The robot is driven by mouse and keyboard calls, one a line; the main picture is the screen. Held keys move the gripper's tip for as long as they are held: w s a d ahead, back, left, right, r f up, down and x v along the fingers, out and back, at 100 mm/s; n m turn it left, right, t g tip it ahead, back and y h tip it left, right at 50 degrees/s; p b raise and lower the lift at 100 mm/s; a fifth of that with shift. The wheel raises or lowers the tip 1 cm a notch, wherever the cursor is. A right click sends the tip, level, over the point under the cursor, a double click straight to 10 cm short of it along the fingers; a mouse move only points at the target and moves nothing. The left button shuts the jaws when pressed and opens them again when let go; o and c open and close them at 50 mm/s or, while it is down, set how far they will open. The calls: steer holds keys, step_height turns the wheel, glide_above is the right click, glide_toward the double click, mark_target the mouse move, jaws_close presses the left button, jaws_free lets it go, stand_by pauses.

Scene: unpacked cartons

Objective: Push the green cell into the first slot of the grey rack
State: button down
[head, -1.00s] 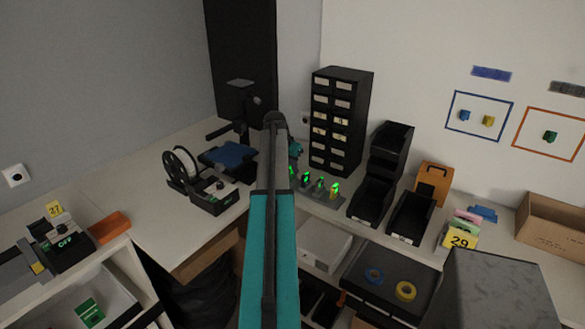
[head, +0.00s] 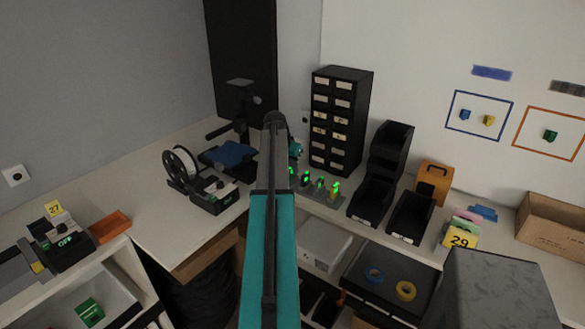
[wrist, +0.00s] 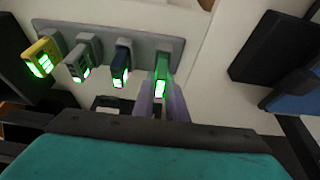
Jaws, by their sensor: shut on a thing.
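The grey rack (wrist: 107,42) shows in the wrist view as a bar with several cells standing in a row along it. The green cell (wrist: 162,63) is at the rack's right end in that view, with a lit green window on its near end. My gripper (wrist: 161,98) is shut on it, one pale purple finger on each side. The cell's far end meets the rack; I cannot tell how deep it sits. In the head view the rack (head: 326,200) stands on the bench, and my arm hides my gripper.
In the wrist view a blue cell (wrist: 121,62), a grey cell (wrist: 82,60) and a yellow cell (wrist: 42,58) stand left of the green one. In the head view a black drawer tower (head: 340,120) rises behind the rack, and black bins (head: 372,200) stand to its right.

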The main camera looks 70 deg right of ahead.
steer(key=shift+f, duration=0.4)
stand_by(0.4)
steer(key=c, duration=1.7)
jaws_free()
steer(key=shift+b+v, duration=1.75)
steer(key=shift+v, duration=5.15)
steer(key=shift+a, duration=0.1)
